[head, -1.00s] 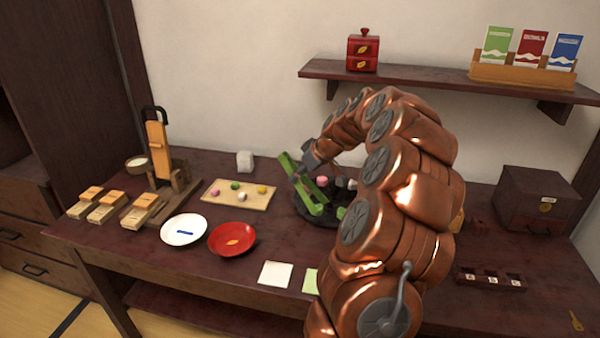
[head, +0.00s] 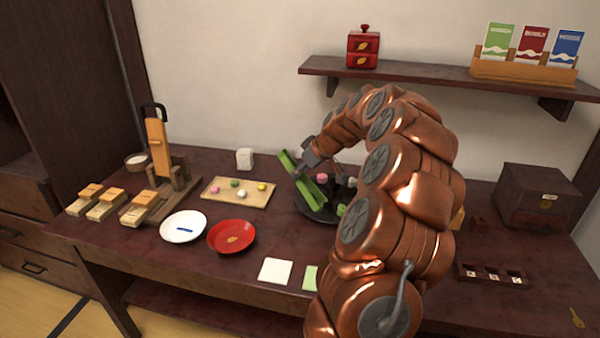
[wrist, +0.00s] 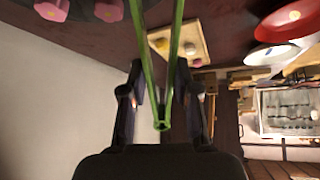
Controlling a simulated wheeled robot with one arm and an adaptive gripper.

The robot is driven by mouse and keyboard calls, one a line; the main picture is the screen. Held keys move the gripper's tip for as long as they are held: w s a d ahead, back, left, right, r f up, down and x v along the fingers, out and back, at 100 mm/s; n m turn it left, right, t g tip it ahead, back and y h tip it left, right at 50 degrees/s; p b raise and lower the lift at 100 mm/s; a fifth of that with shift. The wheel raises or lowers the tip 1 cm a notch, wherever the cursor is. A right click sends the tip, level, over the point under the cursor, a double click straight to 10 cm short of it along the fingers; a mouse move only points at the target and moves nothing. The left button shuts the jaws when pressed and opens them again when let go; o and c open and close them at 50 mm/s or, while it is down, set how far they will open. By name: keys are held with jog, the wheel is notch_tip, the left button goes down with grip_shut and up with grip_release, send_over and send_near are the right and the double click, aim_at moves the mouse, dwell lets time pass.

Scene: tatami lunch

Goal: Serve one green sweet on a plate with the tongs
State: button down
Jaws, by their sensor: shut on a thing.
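My gripper (head: 311,160) is shut on the green tongs (head: 305,180), held slanted above the round black tray (head: 313,215). In the wrist view the tongs (wrist: 147,68) run between my fingers (wrist: 160,68), and their tips are out of frame. A green sweet (head: 341,209) lies on the black tray beside a pink one (head: 322,178) and a white one (head: 352,182); my arm hides part of the tray. Another green sweet (head: 235,183) sits on the wooden board (head: 215,199). A white plate (head: 172,233) and a red plate (head: 216,245) stand at the front left.
The board also carries pink, white and yellow sweets. A wooden stand (head: 157,145) and several wooden boxes (head: 105,209) are at the left. White paper (head: 275,271) and green paper (head: 310,278) lie near the front edge. A dark chest (head: 540,200) stands at the right.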

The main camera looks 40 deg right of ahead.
notch_tip(320, 180, up, 12)
jog(key=p, duration=0.2)
jog(key=shift+f, duration=0.2)
dwell(0.5)
jog(key=w+a+p, duration=0.4)
jog(key=a, duration=1)
jog(key=w+a+p, duration=0.3)
jog(key=a+p, duration=0.2)
jog(key=a, duration=0.9)
jog(key=s+a+f+m+h+p, duration=0.1)
jog(key=s+a+p, duration=0.3)
jog(key=a, duration=0.4)
jog(key=shift+f+m, duration=0.5)
jog(key=shift+f, duration=0.35)
jog(key=shift+a, duration=0.1)
